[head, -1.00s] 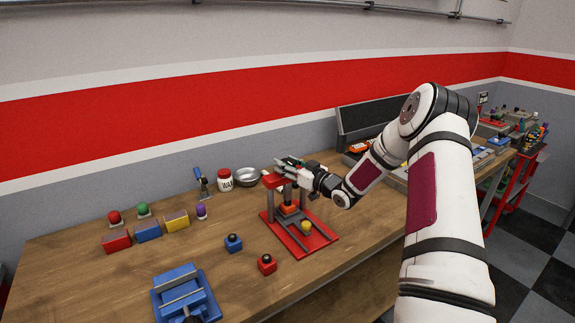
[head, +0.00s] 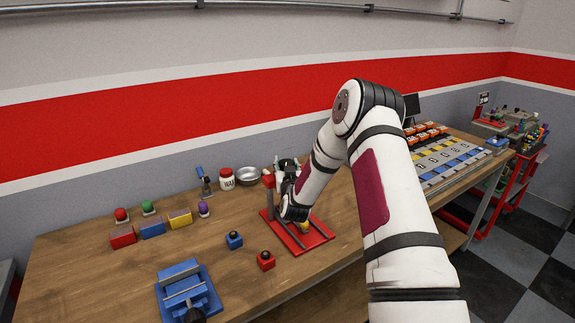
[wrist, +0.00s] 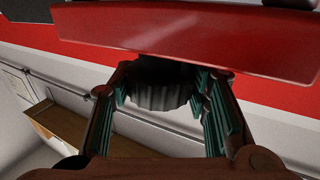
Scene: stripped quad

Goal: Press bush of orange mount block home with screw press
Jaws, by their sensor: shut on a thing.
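The red screw press (head: 318,242) stands on the wooden bench, with its base plate, rails and a grey post showing. My gripper (head: 285,165) is at the top of the press. In the wrist view my gripper (wrist: 165,88) has its teal-padded fingers on either side of a dark ribbed knob (wrist: 160,92), shut on it. The red crosshead (wrist: 190,38) of the press spans the top of that view.
A yellow round part (head: 304,228) sits on the press base. A blue block (head: 234,240) and a red block (head: 265,261) stand to the left. A blue vise (head: 185,290) is at the front. A jar (head: 227,179) and metal bowl (head: 247,176) stand behind.

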